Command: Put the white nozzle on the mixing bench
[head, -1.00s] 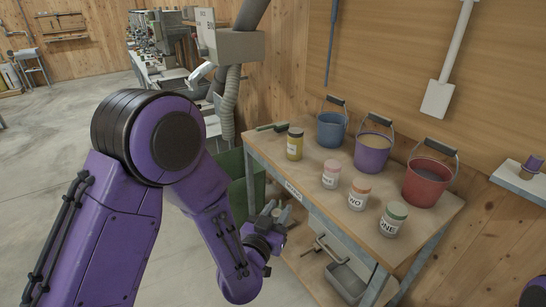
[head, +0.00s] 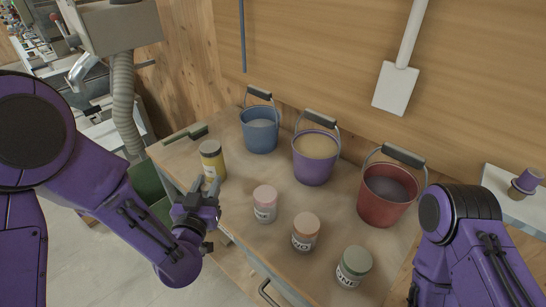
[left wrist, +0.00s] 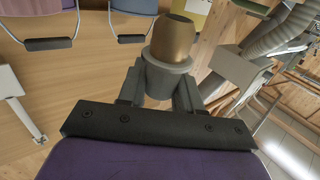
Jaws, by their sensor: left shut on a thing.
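My left gripper (left wrist: 158,92) is shut on a nozzle with a pale grey-white collar and a brass-coloured tip (left wrist: 173,38). In the head view the left gripper (head: 203,203) is at the bench's near left edge, beside the pink-lidded jar and below the yellow one; the nozzle is hard to make out there. The mixing bench (head: 335,212) has a wooden top, bare between the buckets and jars. My right arm shows at the right, but its gripper is out of view.
Blue (head: 259,133), purple (head: 314,165) and red (head: 386,198) buckets stand along the back. Yellow (head: 212,163), pink-lidded (head: 264,207), orange-lidded (head: 305,234) and green-lidded (head: 353,268) jars stand in front. A green-handled brush (head: 186,133) lies back left. A purple-and-brass nozzle (head: 526,182) stands on a right-hand shelf.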

